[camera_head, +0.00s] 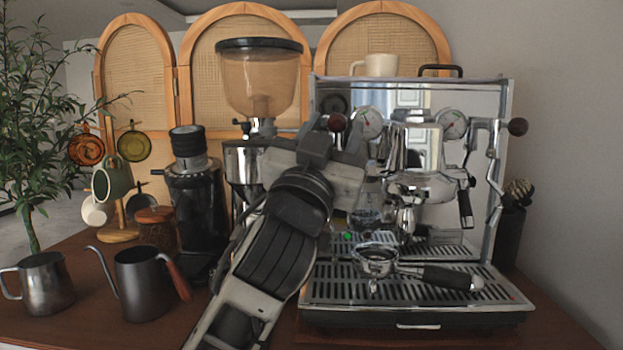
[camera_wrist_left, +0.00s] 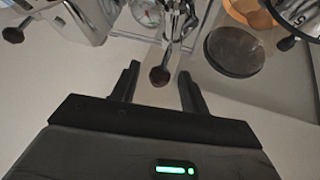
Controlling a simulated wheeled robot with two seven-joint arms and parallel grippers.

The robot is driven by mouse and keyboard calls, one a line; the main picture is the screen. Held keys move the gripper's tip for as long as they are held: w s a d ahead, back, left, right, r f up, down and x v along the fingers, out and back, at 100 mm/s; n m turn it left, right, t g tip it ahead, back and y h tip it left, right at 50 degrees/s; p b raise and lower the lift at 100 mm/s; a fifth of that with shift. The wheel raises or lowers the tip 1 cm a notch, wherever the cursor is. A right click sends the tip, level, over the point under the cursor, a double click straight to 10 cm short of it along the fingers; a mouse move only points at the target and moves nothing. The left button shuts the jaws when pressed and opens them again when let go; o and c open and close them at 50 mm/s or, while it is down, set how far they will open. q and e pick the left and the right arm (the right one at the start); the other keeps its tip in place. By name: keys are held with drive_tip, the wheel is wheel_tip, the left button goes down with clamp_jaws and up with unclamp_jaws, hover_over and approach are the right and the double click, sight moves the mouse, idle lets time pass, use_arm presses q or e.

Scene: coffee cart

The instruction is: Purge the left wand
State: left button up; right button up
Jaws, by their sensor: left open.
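The espresso machine (camera_head: 495,290) stands at the right. Its left knob (camera_head: 336,122), dark red-brown, sits just above my left gripper (camera_head: 338,140) in the head view. In the left wrist view the same knob (camera_wrist_left: 160,76) shows between the two fingertips of my left gripper (camera_wrist_left: 158,72). The fingers are apart with nothing held; whether the knob is fully between them in depth I cannot tell. The left wand below the knob is mostly hidden by my gripper and arm. My right gripper is not in view.
A portafilter (camera_head: 445,277) lies on the drip tray (camera_head: 340,290). The grinder (camera_head: 262,90) stands close left of the machine. A black grinder (camera_head: 193,205), a gooseneck kettle (camera_head: 143,285) and a steel pitcher (camera_head: 45,287) stand further left. The right knob is (camera_head: 517,126).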

use_arm(q)
drive_tip(key=b+v, duration=0.2)
drive_tip(key=v, duration=1.2)
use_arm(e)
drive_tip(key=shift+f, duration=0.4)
use_arm(q)
drive_tip(key=shift+s+f, duration=0.1)
drive_tip(key=shift+s, duration=0.05)
